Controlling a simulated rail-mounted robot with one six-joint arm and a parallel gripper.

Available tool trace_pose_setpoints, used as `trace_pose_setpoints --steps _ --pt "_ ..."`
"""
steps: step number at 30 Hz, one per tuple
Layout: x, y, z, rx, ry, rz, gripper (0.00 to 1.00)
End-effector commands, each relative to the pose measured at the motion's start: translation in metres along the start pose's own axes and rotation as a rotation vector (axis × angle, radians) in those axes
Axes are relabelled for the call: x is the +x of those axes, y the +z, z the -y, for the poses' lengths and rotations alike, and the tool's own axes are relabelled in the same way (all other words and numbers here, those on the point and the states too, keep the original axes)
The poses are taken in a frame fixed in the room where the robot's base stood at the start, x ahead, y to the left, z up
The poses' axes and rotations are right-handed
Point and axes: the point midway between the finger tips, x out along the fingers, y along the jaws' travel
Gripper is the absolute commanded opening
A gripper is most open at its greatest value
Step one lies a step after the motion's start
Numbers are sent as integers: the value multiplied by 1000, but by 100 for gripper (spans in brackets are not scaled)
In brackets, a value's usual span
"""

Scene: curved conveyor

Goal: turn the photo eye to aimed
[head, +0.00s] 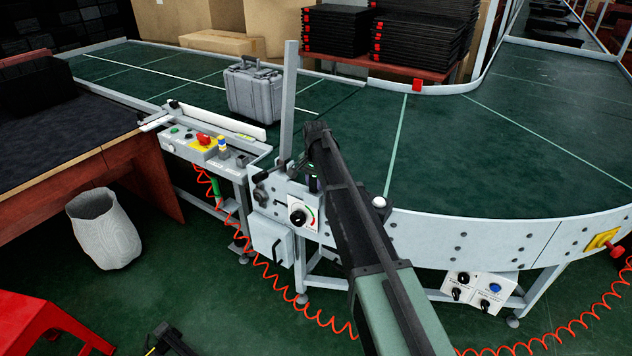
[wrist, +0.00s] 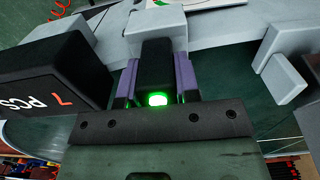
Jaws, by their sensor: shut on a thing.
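The photo eye (wrist: 155,65) is a small black block with a lit green lamp on its near end, in the middle of the wrist view. My gripper (wrist: 155,78) has its purple-padded fingers on both sides of it and is shut on it. In the head view my gripper (head: 318,142) is at the conveyor's near edge, beside a grey upright post (head: 289,100). The photo eye is mostly hidden there behind my arm, with a green glint showing. I cannot tell its exact aim.
A black box marked PCS (wrist: 45,90) is close left of my gripper in the wrist view, and a grey block (wrist: 285,78) stands right. A grey case (head: 254,93) sits on the green belt (head: 500,140). A dial (head: 299,217) is below on the conveyor side.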

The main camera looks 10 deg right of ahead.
Motion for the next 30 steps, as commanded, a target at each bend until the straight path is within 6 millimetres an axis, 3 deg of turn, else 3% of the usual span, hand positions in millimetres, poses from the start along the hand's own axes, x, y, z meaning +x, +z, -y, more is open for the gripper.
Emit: trace_pose_setpoints --steps 4,5,9,20,23,30 --pt "0 0 0 2 0 0 6" --pt "0 0 0 2 0 0 33" --pt "0 0 0 3 0 0 54" --pt "-8 0 0 4 0 0 55" --pt "-24 0 0 4 0 0 55" --pt "-85 0 0 4 0 0 55"
